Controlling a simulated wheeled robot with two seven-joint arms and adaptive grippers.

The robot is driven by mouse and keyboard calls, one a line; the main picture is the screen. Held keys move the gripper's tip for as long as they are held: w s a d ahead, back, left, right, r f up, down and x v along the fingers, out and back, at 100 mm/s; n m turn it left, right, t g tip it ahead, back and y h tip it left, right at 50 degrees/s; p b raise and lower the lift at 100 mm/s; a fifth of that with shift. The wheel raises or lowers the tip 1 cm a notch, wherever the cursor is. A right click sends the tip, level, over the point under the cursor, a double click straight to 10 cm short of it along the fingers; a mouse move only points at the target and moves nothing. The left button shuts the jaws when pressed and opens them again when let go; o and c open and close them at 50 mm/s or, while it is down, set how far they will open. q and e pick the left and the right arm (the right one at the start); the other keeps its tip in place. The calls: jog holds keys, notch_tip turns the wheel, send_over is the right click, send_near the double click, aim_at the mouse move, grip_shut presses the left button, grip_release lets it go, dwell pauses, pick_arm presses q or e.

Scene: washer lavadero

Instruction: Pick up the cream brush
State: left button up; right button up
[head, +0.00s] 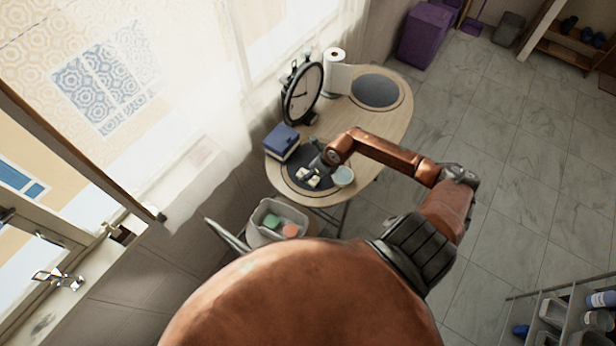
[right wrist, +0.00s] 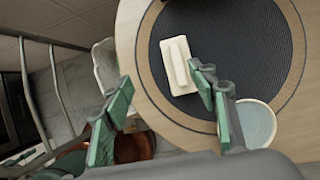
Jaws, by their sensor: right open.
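The cream brush (right wrist: 179,62) lies on a round dark mat with a tan rim (right wrist: 150,62) in the right wrist view. It is a cream block with a raised ridge. In the head view the cream brush (head: 313,182) shows small on the mat, partly hidden by my gripper. My right gripper (right wrist: 162,95) is open and empty, with green pads. It is close to the brush, with the right finger's tip beside the brush's right edge and the left finger farther off to the left. My right gripper (head: 317,164) also shows over the mat in the head view. My left gripper is not seen.
A pale round bowl (right wrist: 257,122) stands close to the right finger. A bin (head: 268,210) with coloured items stands below the table's near edge.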

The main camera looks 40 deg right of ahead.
jog(key=shift+s+d+f, duration=0.15)
jog(key=shift+d+f, duration=0.1)
jog(key=shift+d, duration=0.5)
jog(key=shift+d+f+h, duration=0.15)
jog(key=shift+f+h, duration=0.15)
jog(key=shift+f, duration=0.05)
jog(key=x, duration=0.7)
jog(key=shift+w+d+p, duration=0.25)
jog(key=shift+p, duration=0.1)
jog(key=shift+r, duration=0.1)
jog(key=shift+c, duration=0.5)
jog(key=c, duration=1.2)
